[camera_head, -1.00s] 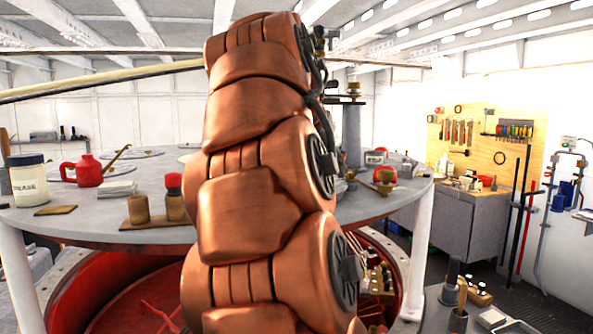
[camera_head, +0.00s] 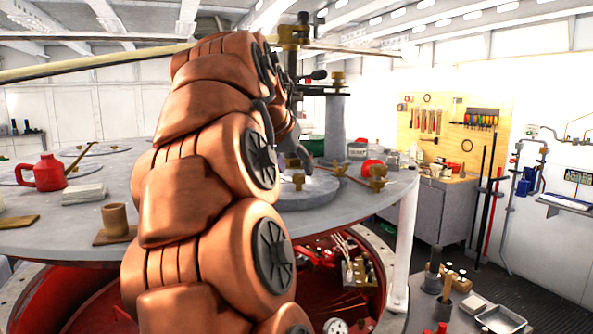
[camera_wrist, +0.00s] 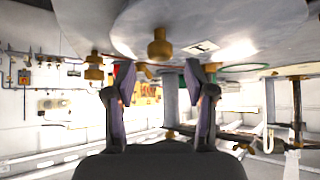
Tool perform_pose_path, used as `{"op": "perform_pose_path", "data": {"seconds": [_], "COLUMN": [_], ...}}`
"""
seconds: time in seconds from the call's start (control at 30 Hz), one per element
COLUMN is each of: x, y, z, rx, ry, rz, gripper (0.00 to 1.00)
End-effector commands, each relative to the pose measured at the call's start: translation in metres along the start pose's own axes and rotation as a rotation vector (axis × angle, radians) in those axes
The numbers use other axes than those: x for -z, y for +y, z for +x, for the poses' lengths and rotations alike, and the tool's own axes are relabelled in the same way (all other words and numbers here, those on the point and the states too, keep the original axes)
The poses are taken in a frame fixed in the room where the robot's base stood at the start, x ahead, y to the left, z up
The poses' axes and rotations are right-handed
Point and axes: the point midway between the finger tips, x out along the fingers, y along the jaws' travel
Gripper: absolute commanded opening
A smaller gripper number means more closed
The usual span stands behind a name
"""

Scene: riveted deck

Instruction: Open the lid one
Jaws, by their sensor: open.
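A grey round lid (camera_head: 318,196) lies on the big round table at right of centre, beside my arm. A small brass knob (camera_head: 298,182) shows on it. In the wrist view, which looks upside down, a brass knob (camera_wrist: 160,46) sticks out of a grey surface, just beyond my gripper (camera_wrist: 160,80) and roughly between its fingers. The fingers are apart, with nothing held. In the head view, part of my gripper (camera_head: 294,150) shows above the lid, partly hidden by my arm. I cannot tell which lid is called one.
The grey round table (camera_head: 75,225) also bears a red can (camera_head: 48,173), a brown cup (camera_head: 115,219), flat round plates (camera_head: 107,148) and a brass fitting (camera_head: 377,177). A grey post (camera_head: 335,125) stands behind the lid. Red machinery (camera_head: 340,275) lies under the table.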

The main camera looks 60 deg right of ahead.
Motion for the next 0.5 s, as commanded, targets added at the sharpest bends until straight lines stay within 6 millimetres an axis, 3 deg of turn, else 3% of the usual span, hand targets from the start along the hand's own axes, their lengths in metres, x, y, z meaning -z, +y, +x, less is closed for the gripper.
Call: {"op": "perform_pose_path", "data": {"seconds": [0.3, 0.5], "x": [-0.001, -0.001], "y": [-0.001, -0.001], "z": [0.027, 0.033], "rx": [0.001, 0.003], "ry": [-0.002, 0.000], "rz": [-0.001, -0.002], "gripper": [0.54, 0.54]}}
